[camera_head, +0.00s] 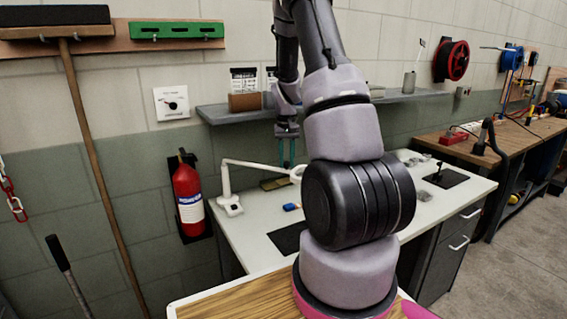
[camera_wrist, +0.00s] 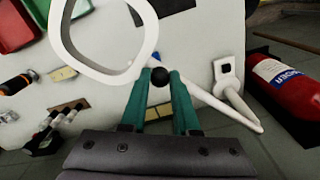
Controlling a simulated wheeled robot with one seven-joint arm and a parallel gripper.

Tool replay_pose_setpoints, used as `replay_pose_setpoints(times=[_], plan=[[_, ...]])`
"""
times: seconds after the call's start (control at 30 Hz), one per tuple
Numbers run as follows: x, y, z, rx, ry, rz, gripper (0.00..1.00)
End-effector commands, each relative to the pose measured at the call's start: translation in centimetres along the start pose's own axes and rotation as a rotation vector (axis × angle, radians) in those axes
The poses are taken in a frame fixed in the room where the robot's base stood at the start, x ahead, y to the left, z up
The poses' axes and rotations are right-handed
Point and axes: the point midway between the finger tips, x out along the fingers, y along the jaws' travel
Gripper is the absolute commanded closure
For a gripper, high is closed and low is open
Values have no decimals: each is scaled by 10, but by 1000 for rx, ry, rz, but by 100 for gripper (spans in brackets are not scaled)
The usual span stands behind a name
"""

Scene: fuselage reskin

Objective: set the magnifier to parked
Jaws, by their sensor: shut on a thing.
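The magnifier (camera_head: 226,185) is a white jointed-arm lamp with a ring head (camera_head: 297,173), standing on the white workbench. In the wrist view its ring head (camera_wrist: 135,62) is at the upper left, and its base (camera_wrist: 226,70) and arm show at the right. My gripper (camera_head: 286,165) is above the bench, close to the ring head. In the wrist view its teal fingers (camera_wrist: 158,85) close on a small black knob (camera_wrist: 159,76) at the edge of the ring. My arm hides part of the bench in the head view.
A red fire extinguisher (camera_head: 188,196) hangs on the wall left of the bench. A grey shelf (camera_head: 225,113) with small containers runs above the bench. A dark mat (camera_head: 288,238) and a blue item (camera_head: 291,207) lie on the bench. Red and green bins (camera_wrist: 14,28) show in the wrist view.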

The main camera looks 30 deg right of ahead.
Motion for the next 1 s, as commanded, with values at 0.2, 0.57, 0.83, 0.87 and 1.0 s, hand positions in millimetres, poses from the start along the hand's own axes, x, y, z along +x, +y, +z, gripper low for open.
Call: replay_pose_setpoints(times=[0.2, 0.57, 0.83, 0.87, 1.0], plan=[[-1, -1, 0, -1, 1, -1, 52], [-1, -1, 0, 2, 0, -1, 40], [-39, -1, -1, 2, 6, -2, 40], [-46, -1, -1, 1, 5, -2, 40], [-74, -1, -1, 0, 5, -1, 40]])
